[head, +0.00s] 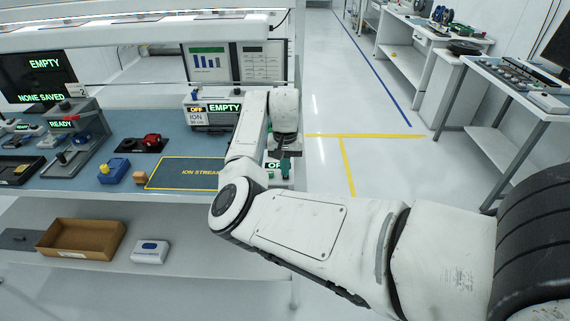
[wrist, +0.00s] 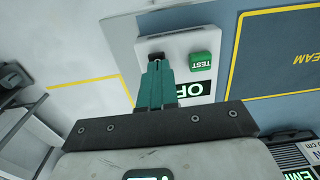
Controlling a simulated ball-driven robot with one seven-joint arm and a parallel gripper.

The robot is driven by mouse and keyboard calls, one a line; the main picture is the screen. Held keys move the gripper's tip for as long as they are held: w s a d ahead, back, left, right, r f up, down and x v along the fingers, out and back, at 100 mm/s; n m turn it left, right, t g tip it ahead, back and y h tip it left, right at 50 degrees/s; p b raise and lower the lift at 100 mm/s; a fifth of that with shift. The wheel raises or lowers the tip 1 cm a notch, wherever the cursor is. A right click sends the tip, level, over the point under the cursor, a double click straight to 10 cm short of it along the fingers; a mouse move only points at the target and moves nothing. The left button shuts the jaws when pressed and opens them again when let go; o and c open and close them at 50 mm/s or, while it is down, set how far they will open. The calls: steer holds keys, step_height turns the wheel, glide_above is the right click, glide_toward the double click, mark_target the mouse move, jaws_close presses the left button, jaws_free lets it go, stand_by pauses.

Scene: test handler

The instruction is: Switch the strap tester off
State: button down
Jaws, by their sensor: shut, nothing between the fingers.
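The strap tester is a white box (wrist: 182,43) at the table edge in the wrist view. It has a green TEST button (wrist: 201,62), a small black switch (wrist: 156,56) and a black display (wrist: 196,91) whose visible letters read "OF"; the rest is covered. My gripper (wrist: 157,66) is shut and empty, its teal fingertips together over the tester at the black switch. I cannot tell whether they touch it. In the head view, my gripper (head: 285,174) points down over the tester, which it and my arm mostly hide.
A dark mat with a yellow border (head: 185,173) lies left of the tester. A white ION unit (head: 198,118) with OFF and EMPTY displays stands behind it. Open floor lies to the right.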

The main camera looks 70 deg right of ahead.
steer(key=shift+r, duration=0.1)
step_height(320, 180, up, 4)
steer(key=p, duration=0.4)
steer(key=shift+r, duration=0.2)
step_height(320, 180, up, 9)
steer(key=b, duration=0.2)
steer(key=shift+r+b, duration=0.15)
steer(key=shift+b, duration=0.25)
steer(key=shift+a, duration=0.1)
